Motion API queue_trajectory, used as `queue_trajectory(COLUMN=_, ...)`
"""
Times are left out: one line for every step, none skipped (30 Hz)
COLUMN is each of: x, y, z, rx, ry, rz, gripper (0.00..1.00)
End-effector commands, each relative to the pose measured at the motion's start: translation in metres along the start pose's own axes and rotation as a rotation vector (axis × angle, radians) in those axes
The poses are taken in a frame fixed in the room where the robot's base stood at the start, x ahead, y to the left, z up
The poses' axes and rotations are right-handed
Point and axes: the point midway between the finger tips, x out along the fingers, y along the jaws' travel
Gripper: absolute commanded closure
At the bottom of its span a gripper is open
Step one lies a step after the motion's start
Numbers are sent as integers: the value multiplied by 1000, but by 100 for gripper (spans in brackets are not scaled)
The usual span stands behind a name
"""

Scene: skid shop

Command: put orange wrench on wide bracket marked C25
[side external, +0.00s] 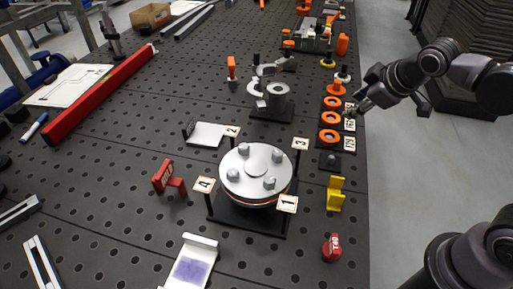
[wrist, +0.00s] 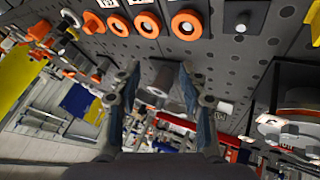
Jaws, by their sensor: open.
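My gripper (side external: 358,108) is at the table's right edge, beside a row of orange rings (side external: 330,119). In the wrist view its two fingers (wrist: 158,72) are apart, with nothing held between them. The orange rings also show along the top of the wrist view (wrist: 147,24). White labels (side external: 350,125) stand right of the rings, too small to read surely. I cannot pick out a wrench for certain; an upright orange-handled tool (side external: 232,67) stands further back. I cannot make out the marking C25 on any bracket.
A round metal flange (side external: 257,172) with bolts stands mid-table among numbered tags. A yellow bracket (side external: 335,193) and a red knob (side external: 332,247) are near the right edge.

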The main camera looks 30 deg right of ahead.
Motion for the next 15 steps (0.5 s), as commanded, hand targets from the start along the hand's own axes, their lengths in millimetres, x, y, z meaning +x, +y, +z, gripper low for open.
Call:
queue_trajectory(x=-5, y=-8, z=17, rx=101, ry=1, rz=-20, gripper=57)
queue_trajectory(x=-7, y=-14, z=24, rx=162, ry=2, rz=-33, gripper=57)
queue_trajectory(x=-9, y=-20, z=34, rx=239, ry=3, rz=-50, gripper=57)
queue_trajectory(x=-10, y=-25, z=40, rx=291, ry=3, rz=-62, gripper=57)
queue_trajectory(x=-11, y=-30, z=46, rx=339, ry=3, rz=-72, gripper=57)
queue_trajectory(x=-12, y=-35, z=53, rx=397, ry=3, rz=-85, gripper=57)
queue_trajectory(x=-13, y=-38, z=57, rx=434, ry=2, rz=-93, gripper=57)
queue_trajectory(x=-13, y=-41, z=60, rx=467, ry=2, rz=-101, gripper=57)
queue_trajectory(x=-14, y=-45, z=64, rx=502, ry=1, rz=-109, gripper=57)
queue_trajectory(x=-14, y=-47, z=66, rx=523, ry=1, rz=-114, gripper=54)
queue_trajectory(x=-14, y=-48, z=68, rx=541, ry=1, rz=-118, gripper=53)
queue_trajectory(x=-14, y=-50, z=69, rx=556, ry=0, rz=-121, gripper=53)
queue_trajectory(x=-14, y=-50, z=70, rx=564, ry=0, rz=-122, gripper=53)
queue_trajectory(x=-14, y=-50, z=70, rx=569, ry=0, rz=-123, gripper=53)
queue_trajectory(x=-14, y=-51, z=70, rx=572, ry=0, rz=-124, gripper=53)
